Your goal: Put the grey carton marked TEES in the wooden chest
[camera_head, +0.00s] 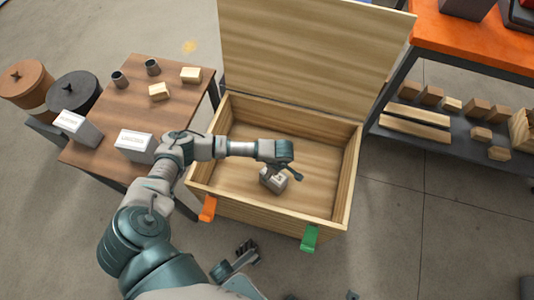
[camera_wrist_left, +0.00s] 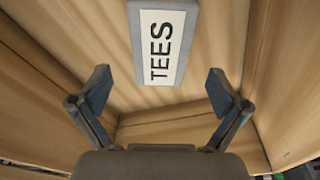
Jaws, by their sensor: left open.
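The grey carton marked TEES (camera_head: 275,182) is inside the open wooden chest (camera_head: 262,216), apparently on its floor. In the left wrist view the carton (camera_wrist_left: 164,42) shows its white label, ahead of and between the two spread fingers and clear of both. My left gripper (camera_head: 283,172) reaches into the chest from the left, just above the carton. It is open and empty; it also shows in the left wrist view (camera_wrist_left: 158,80). A dark gripper (camera_head: 244,254), seemingly my right one, is low in front of the chest; its fingers are too small to read.
The chest's lid (camera_head: 310,50) stands raised at the back. The brown table (camera_head: 130,90) at left holds two more grey cartons, small wooden blocks and two dark cups. Lidded bins (camera_head: 28,82) stand beyond it. An orange-topped bench (camera_head: 465,40) with a loaded shelf is at right.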

